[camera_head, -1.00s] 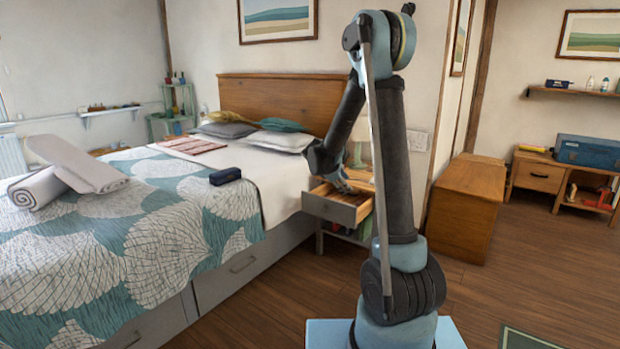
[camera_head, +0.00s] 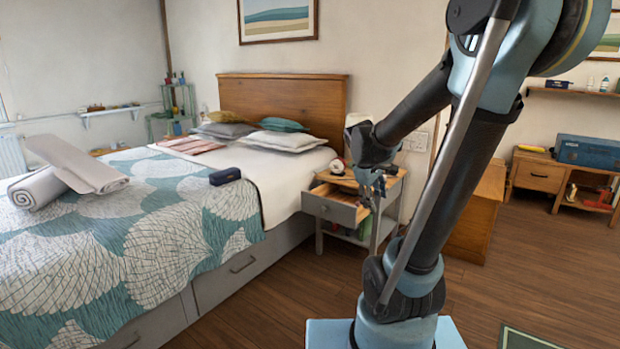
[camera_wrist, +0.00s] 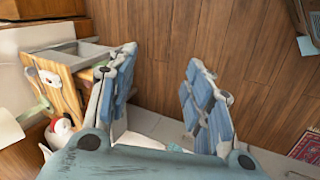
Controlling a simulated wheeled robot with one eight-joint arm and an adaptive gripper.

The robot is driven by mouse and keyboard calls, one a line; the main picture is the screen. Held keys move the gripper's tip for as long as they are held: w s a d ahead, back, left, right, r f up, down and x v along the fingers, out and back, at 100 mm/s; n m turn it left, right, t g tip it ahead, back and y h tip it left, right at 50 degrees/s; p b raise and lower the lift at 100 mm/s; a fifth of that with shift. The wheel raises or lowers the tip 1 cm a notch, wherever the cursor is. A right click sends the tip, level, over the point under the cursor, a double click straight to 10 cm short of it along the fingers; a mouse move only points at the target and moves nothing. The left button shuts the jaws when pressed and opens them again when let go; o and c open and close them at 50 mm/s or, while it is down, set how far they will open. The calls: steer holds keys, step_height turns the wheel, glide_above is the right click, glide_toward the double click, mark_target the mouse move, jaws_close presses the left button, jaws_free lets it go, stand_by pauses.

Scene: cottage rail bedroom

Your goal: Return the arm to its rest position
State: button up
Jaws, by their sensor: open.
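My gripper (camera_wrist: 160,100) is open and empty in the wrist view, its two blue-padded fingers spread wide apart over the wooden floor. In the head view my gripper (camera_head: 376,190) hangs small and partly unclear at the right side of the nightstand (camera_head: 391,196), with the arm rising to the right. The nightstand's drawer (camera_head: 337,209) stands pulled out. What the drawer holds cannot be made out clearly.
A bed (camera_head: 120,230) with rolled towels (camera_head: 65,180) and a dark blue case (camera_head: 225,176) fills the left. A round clock (camera_head: 337,166) stands on the nightstand. A wooden chest (camera_head: 478,215) is behind my arm. Floor (camera_head: 540,260) to the right is clear.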

steer(key=s+a+f+m+y, duration=0.1)
steer(key=s+f+m, duration=0.2)
steer(key=s, duration=0.7)
steer(key=s+a+f+m+g+y, duration=0.1)
steer(key=s+f+m, duration=0.3)
steer(key=s, duration=0.7)
steer(key=shift+s+m+y, duration=0.25)
steer(key=shift+m+y, duration=0.45)
steer(key=shift+m, duration=0.1)
steer(key=shift+a+f, duration=0.1)
steer(key=shift+w+f, duration=0.2)
steer(key=shift+w, duration=0.25)
